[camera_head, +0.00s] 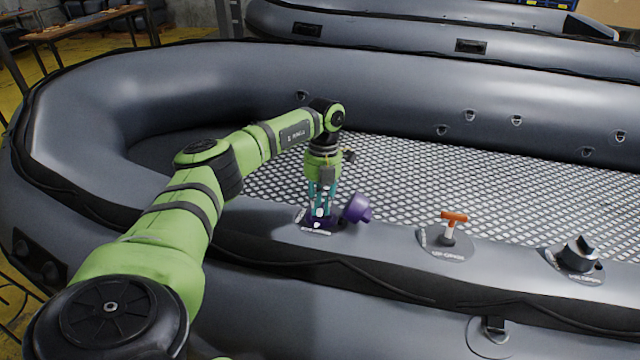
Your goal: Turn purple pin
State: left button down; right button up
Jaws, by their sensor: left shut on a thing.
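My left arm reaches in from the left over the near tube of the grey boat (300,262). My left gripper (320,212) points down, its teal fingers low over a small round fitting on the tube top. A purple cap (357,209) hangs tilted just right of the fingers, beside the fitting. My right gripper is not in view.
An orange T-handle valve (451,222) and a black knob valve (578,254) stand on the same tube to the right. The boat's patterned floor (440,180) is clear. Another boat (430,25) and wooden tables (85,25) are behind.

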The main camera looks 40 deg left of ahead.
pick_arm(q)
jog(key=shift+n, duration=0.7)
jog(key=c, duration=1.1)
grip_release()
jog(key=shift+c, duration=0.2)
notch_tip(320, 180, up, 12)
jog(key=w+a, duration=0.1)
jog(key=w, duration=0.1)
jog(key=shift+f, duration=0.15)
